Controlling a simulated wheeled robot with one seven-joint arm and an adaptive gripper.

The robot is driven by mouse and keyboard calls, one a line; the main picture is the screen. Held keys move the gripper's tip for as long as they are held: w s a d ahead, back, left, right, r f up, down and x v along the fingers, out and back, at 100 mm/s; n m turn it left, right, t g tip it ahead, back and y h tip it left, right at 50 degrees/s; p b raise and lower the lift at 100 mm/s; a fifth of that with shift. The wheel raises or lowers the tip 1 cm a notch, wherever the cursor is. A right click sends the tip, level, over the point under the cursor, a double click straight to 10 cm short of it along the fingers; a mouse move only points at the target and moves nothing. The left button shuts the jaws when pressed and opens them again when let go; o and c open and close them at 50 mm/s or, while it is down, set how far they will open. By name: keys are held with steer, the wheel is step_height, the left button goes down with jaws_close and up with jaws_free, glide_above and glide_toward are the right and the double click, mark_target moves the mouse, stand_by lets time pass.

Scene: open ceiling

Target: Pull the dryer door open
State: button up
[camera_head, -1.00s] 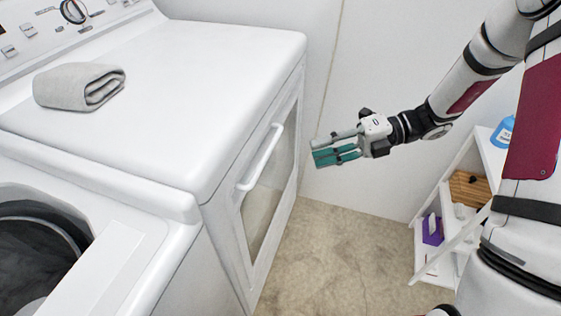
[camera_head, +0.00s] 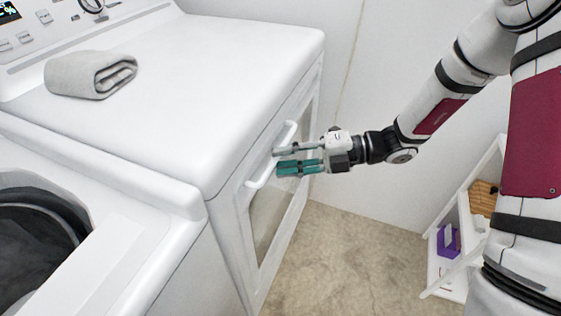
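A long white bar handle (camera_head: 260,179) runs slantwise along the door's upper part. My gripper (camera_head: 281,160) is at the middle of this handle, coming from the right. Its grey and teal fingers are apart, and their tips overlap the handle in the picture. The fingers hide the middle of the bar. I cannot tell whether the tips touch the bar or lie around it.
A folded grey towel (camera_head: 91,74) lies on the dryer top. An open top-loading washer (camera_head: 130,245) is at the near left. A white shelf (camera_head: 463,215) with a purple box (camera_head: 448,240) stands at the right. The floor (camera_head: 350,265) between is clear.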

steer(key=shift+s+a+f, duration=0.1)
steer(key=shift+a, duration=0.65)
jaws_close()
